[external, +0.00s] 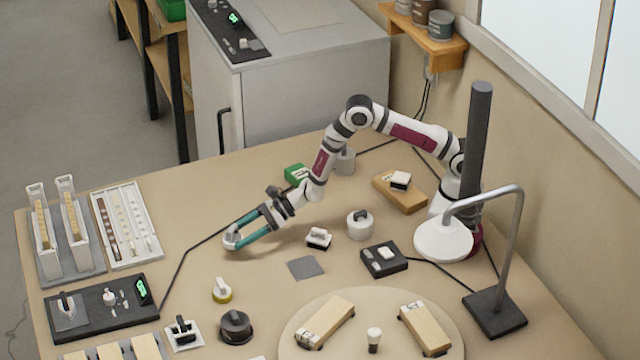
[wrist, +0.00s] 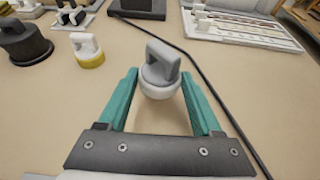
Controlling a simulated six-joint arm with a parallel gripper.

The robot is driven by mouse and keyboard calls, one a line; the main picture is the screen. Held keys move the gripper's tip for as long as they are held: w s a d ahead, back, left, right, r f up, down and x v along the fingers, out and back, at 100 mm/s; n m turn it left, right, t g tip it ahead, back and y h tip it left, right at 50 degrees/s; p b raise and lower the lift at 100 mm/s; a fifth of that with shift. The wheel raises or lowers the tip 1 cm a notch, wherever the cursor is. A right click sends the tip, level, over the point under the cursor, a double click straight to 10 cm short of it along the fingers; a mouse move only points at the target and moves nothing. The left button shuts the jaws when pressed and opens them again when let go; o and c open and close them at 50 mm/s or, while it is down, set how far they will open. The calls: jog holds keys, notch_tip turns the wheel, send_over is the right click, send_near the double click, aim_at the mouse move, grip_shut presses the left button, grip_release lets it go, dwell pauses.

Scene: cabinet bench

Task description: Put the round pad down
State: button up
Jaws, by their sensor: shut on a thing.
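My gripper (external: 240,234) is shut on the round pad (external: 231,241), a small white disc with a grey loop handle on top. In the wrist view the pad (wrist: 160,92) sits between the tips of my two teal fingers (wrist: 158,88), with its handle up and leaning slightly. It is over the bare tabletop, near the black cable. The frames do not clearly show whether its underside touches the table.
A yellow-based knob piece (external: 222,291) and a black round one (external: 235,328) stand nearer the front. A black cable (external: 184,262) runs just left of the pad. A control box (external: 100,308) and white tray (external: 127,225) lie further left. Bare table lies around my gripper.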

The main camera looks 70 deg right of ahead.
aim_at(241, 256)
jog(key=shift+a+f, duration=0.25)
jog(key=shift+f, duration=0.9)
jog(key=shift+a+f, duration=0.25)
jog(key=shift+f, duration=0.9)
jog(key=o, duration=1.5)
jog(key=shift+f, duration=0.1)
jog(key=shift+c, duration=0.2)
